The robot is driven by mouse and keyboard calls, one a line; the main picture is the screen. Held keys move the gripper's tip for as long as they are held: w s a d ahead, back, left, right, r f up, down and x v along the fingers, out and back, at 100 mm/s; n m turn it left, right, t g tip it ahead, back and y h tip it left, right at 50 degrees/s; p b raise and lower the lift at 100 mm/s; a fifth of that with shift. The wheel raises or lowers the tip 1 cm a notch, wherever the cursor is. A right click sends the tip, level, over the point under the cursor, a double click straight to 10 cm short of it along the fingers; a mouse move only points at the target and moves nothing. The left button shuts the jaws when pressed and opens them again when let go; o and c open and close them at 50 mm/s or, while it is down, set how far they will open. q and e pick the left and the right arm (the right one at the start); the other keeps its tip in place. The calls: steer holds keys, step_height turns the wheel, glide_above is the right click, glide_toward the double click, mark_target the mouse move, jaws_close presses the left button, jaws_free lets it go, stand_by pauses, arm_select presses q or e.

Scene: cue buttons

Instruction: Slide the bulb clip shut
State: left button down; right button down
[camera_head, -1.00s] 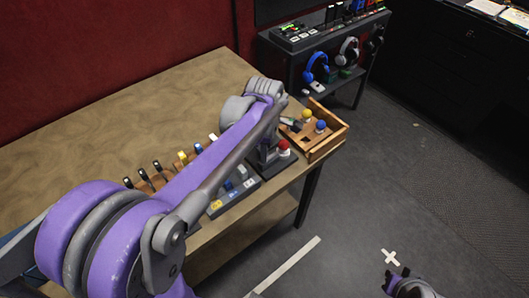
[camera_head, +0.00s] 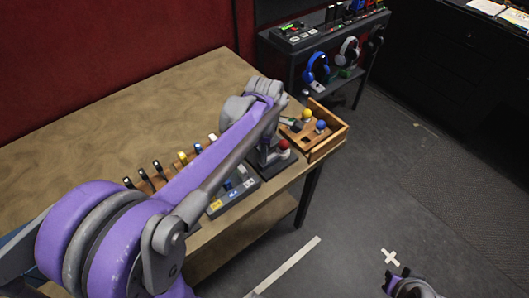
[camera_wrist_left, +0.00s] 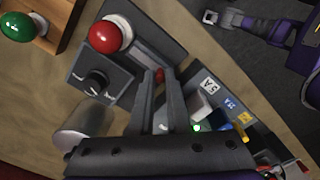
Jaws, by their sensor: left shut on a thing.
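A round red bulb (camera_wrist_left: 104,37) sits in a pale socket on a dark panel with a black knob (camera_wrist_left: 95,82), in the left wrist view. The bulb also shows in the head view (camera_head: 284,144), near the table's right corner. My left gripper (camera_wrist_left: 160,78) is shut on a small red piece (camera_wrist_left: 160,74) beside the bulb, mostly hidden between the fingers. I cannot tell how far the clip is closed. In the head view my left gripper (camera_head: 266,155) is partly covered by my own arm. My right gripper (camera_head: 396,272) shows at the bottom edge, its fingertips apart, away from the table.
A wooden tray (camera_head: 328,149) with a yellow and a blue knob stands right of the panel. A grey block with coloured switches (camera_head: 232,200) lies close on the left. Several upright handles stand farther left.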

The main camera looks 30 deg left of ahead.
mark_target(270, 158)
arm_select(q)
steer(key=shift+w+d, duration=0.2)
steer(key=shift+w, duration=0.3)
steer(key=shift+w+d, duration=0.15)
steer(key=shift+w, duration=0.3)
steer(key=shift+s, duration=0.1)
steer(key=c, duration=0.9)
jaws_free()
steer(key=shift+o, duration=0.2)
step_height(270, 158, up, 11)
steer(key=shift+p, duration=0.3)
steer(key=shift+f, duration=0.1)
